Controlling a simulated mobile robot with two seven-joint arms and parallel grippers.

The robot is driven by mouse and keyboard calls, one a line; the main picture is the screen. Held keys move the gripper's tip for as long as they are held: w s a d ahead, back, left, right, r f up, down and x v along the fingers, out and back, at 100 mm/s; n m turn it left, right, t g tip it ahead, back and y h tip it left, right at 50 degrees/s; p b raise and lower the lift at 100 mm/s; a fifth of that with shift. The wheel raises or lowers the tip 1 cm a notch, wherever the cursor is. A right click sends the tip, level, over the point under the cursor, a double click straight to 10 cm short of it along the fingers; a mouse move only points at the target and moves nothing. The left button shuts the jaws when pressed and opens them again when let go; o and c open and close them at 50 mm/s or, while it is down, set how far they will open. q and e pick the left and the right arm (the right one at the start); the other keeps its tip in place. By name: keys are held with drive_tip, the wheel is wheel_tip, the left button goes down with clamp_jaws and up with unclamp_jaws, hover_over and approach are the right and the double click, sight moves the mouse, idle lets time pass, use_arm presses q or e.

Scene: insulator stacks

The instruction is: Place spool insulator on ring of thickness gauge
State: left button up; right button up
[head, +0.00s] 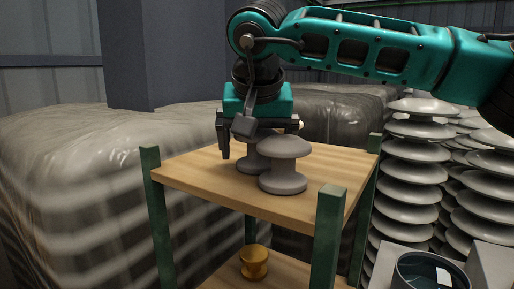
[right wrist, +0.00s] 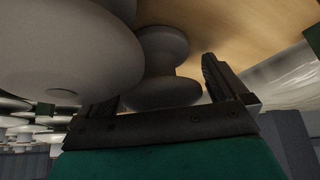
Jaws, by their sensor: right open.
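Two grey spool insulators stand upright, close together, on the wooden top of a shelf. The front spool (head: 284,180) partly hides the rear spool (head: 250,160). My right gripper (head: 258,142) is open and reaches down at the rear spool. In the right wrist view, the rear spool (right wrist: 162,60) lies between the open fingers of my right gripper (right wrist: 160,85), with no clear grip on it. The front spool (right wrist: 65,45) looms large at the left, beside one finger. I cannot make out a thickness gauge or its ring. My left gripper is out of view.
The shelf top (head: 205,172) has green corner posts (head: 327,235) rising above it. A yellow spool (head: 254,262) stands on the lower shelf. Tall grey insulator stacks (head: 412,175) and a dark round container (head: 425,272) are at right. Wrapped bales (head: 75,190) lie behind.

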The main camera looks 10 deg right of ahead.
drive_tip(key=shift+c, duration=0.5)
drive_tip(key=c, duration=1)
drive_tip(key=shift+r, duration=0.1)
drive_tip(key=shift+c, duration=1.2)
drive_tip(key=shift+r, duration=0.1)
